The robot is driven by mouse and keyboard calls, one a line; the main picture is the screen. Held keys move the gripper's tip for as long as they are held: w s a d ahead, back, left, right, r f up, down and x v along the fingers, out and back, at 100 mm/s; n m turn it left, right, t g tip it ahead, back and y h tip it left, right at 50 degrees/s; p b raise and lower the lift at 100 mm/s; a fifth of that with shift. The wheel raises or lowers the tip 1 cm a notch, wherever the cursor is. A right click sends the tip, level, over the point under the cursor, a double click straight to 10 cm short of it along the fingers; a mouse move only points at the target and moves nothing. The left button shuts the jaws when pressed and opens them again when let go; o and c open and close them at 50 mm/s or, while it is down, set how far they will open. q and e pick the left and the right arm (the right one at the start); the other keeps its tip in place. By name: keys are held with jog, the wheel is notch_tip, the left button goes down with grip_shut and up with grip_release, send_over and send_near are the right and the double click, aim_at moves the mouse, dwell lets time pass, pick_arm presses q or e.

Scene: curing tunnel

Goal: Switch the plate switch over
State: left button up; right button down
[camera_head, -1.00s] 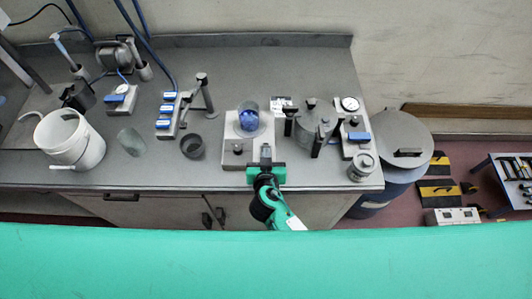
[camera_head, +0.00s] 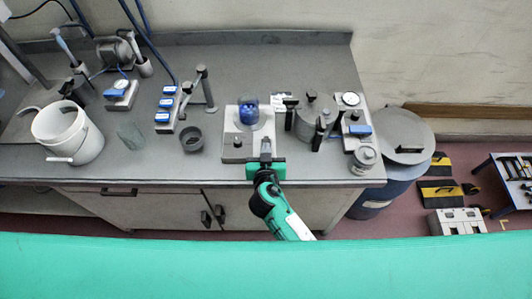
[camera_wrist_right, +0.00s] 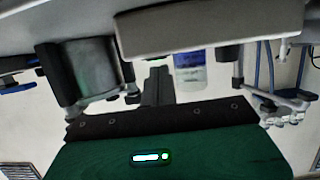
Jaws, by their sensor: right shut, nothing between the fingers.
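The hot plate (camera_head: 232,153) is a pale grey block near the front edge of the bench, with a glass of blue liquid (camera_head: 248,110) on it. A small dark knob (camera_head: 237,143), apparently the plate switch, stands at its front left. Its setting is too small to read. My right gripper (camera_head: 265,146) is shut and empty at the plate's front right corner, right of the knob; I cannot tell whether it touches the plate. My left gripper is out of view.
A dark cup (camera_head: 192,139) and a clear glass (camera_head: 131,136) stand to the left. A white bucket (camera_head: 70,135) is at far left.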

jog(key=shift+w, duration=0.25)
jog(key=shift+w+r, duration=0.1)
jog(key=shift+r, duration=0.1)
jog(key=shift+r+p, duration=0.3)
jog(key=shift+s+r, duration=0.2)
jog(key=shift+w, duration=0.1)
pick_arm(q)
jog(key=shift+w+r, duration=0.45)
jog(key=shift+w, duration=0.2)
pick_arm(e)
jog(key=shift+r, duration=0.1)
